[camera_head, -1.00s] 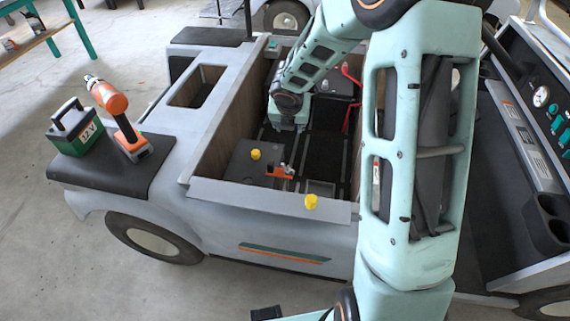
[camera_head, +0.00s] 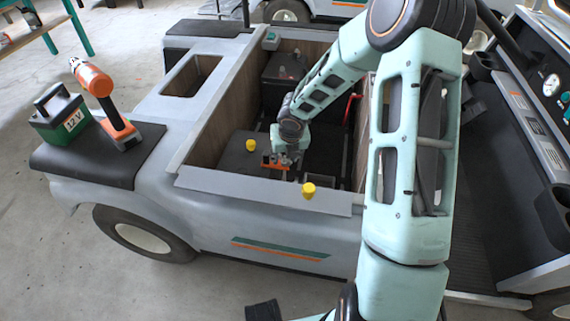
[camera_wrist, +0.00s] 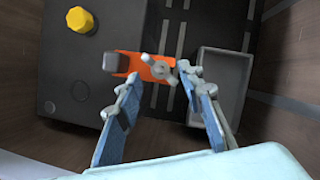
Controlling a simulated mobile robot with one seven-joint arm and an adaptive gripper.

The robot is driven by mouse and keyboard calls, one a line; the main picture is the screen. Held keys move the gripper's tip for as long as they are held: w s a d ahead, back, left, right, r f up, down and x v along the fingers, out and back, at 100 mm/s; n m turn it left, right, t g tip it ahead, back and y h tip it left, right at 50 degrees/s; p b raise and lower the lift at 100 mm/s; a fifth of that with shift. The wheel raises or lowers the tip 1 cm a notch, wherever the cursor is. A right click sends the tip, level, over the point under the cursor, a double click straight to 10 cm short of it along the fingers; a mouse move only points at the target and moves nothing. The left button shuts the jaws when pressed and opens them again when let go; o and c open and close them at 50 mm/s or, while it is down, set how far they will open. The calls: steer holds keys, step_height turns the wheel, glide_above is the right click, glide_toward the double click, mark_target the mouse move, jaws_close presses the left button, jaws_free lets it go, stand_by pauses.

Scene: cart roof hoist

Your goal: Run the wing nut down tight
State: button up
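In the wrist view the grey wing nut (camera_wrist: 161,68) sits on an orange bracket (camera_wrist: 130,62) beside a dark battery-like block (camera_wrist: 65,70). My gripper (camera_wrist: 158,76) is open, with its blue-padded fingers on either side of the wing nut and gaps showing between. I cannot tell how far above the nut the fingertips are. In the head view my gripper (camera_head: 284,164) reaches down into the cart bay at the orange bracket (camera_head: 268,163). The wing nut is too small and covered to make out there.
A grey tray (camera_wrist: 237,62) lies right of the bracket. The bay walls (camera_head: 202,135) enclose the gripper. A drill (camera_head: 105,100) and 12V battery (camera_head: 60,118) stand outside.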

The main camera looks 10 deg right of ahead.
steer(key=shift+b+x, duration=0.3)
steer(key=shift+x, duration=0.8)
jaws_close()
steer(key=shift+m, duration=0.3)
